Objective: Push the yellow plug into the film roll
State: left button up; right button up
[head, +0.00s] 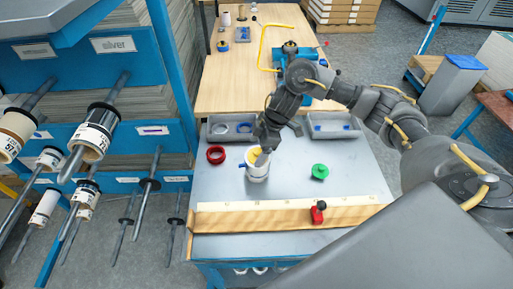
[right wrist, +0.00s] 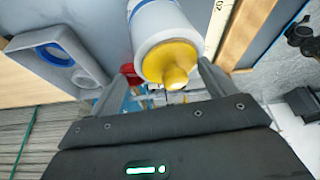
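The white film roll (head: 257,174) stands upright on the grey tabletop. The yellow plug (head: 256,154) sits at its upper end, partly hidden by my right gripper (head: 264,147) in the head view. In the right wrist view, the yellow plug (right wrist: 170,63), with its rounded knob, covers the near end of the white roll (right wrist: 155,20); how deep it sits I cannot tell. The fingers of my right gripper (right wrist: 160,86) are apart on either side of the plug, with a visible gap at the left. My left gripper is not in view.
Grey trays (head: 232,131) stand behind. A wooden rail (head: 270,217) with a red clamp (head: 318,213) crosses the front. A blue rack (head: 140,60) with rolls on rods stands left.

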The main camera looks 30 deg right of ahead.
jog(key=v, duration=0.2)
jog(key=d+v, duration=0.1)
jog(key=v, duration=0.1)
jog(key=shift+w, duration=0.1)
jog(key=v, duration=0.6)
jog(key=shift+s+a+r+p, duration=0.2)
jog(key=shift+a+r+p, duration=0.1)
jog(key=shift+a, duration=0.05)
jog(key=shift+a, duration=0.15)
